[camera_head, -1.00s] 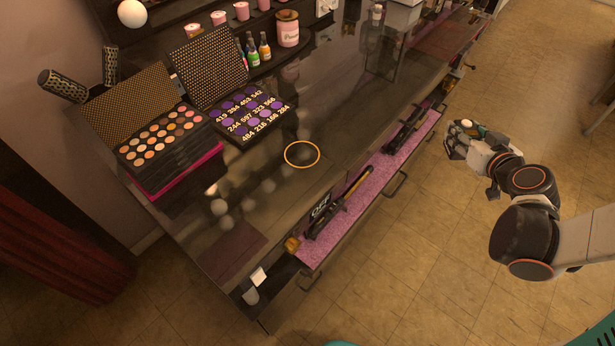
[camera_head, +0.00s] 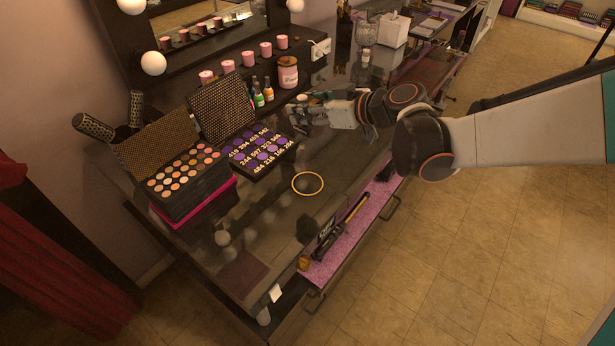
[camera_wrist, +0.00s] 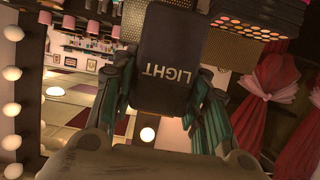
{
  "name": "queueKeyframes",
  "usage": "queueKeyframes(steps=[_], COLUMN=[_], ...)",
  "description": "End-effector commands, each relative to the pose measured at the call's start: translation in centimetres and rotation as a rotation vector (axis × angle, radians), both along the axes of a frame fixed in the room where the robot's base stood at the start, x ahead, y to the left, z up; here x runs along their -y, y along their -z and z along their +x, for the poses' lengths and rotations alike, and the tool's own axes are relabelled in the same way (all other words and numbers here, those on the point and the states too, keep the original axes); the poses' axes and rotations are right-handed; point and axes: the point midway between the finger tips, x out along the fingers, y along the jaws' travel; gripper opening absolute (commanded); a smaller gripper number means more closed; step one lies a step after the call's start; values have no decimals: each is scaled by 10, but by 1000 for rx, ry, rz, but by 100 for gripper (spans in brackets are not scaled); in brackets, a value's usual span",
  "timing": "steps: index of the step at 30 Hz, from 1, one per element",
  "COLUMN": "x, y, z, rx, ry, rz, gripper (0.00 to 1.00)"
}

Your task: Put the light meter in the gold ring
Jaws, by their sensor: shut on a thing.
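The gold ring (camera_head: 308,183) is a thin outline lying flat on the dark glossy tabletop, with nothing inside it. My gripper (camera_head: 302,112) is over the table, up and left of my wrist, behind the ring in the head view. In the wrist view my gripper (camera_wrist: 165,95) is shut on the light meter (camera_wrist: 168,58), a dark block with the word LIGHT on it, held between the two green-edged fingers. In the head view the meter is too small and too much covered to make out clearly. The ring cannot be made out in the wrist view.
An open purple palette (camera_head: 257,148) with numbers and a stacked makeup palette (camera_head: 186,180) stand left of the ring. Small bottles (camera_head: 262,93), a pink jar (camera_head: 288,73) and candles (camera_head: 228,67) stand behind. An open pink-lined drawer (camera_head: 340,240) juts out in front. The tabletop around the ring is clear.

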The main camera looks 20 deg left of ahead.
Motion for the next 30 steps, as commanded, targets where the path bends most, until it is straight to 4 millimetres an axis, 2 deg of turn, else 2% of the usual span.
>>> queueKeyframes(steps=[6,18,22,30], x=[0,1,1,1], y=[50,131,147,159], z=[0,1,1,1], rx=[0,0,0,0], ry=[1,2,2,2], rz=[0,0,0,0], gripper=[14,14,14,14])
